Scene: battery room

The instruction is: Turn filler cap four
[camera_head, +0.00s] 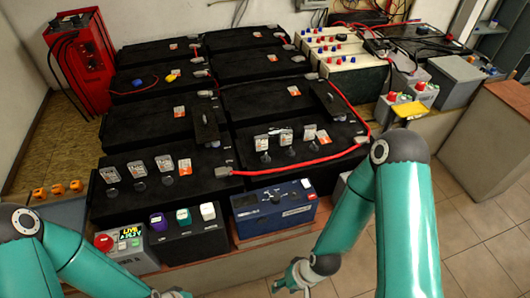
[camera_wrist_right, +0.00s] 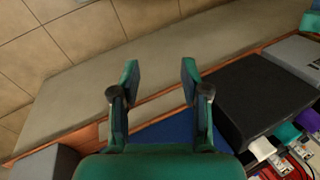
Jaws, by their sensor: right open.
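Clear upright tags stand by dark round caps on the front black batteries. Three caps are on the front left battery (camera_head: 200,181), with tags such as the middle one (camera_head: 137,168). More are on the front right battery (camera_head: 340,138), with tags such as its leftmost (camera_head: 262,142). I cannot tell which cap is number four. My right gripper (camera_head: 288,281) is low in front of the blue box, apart from the caps. In the wrist view my right gripper (camera_wrist_right: 160,70) is open and empty. Only a small part of my left wrist end shows at the bottom edge.
A blue box (camera_head: 274,208) stands before the batteries, beside a dark box (camera_head: 185,238) with purple, teal and white pieces on top. A red cable (camera_head: 300,161) crosses the right battery. A red cabinet (camera_head: 82,60) stands back left. Tiled floor (camera_head: 480,230) is clear at right.

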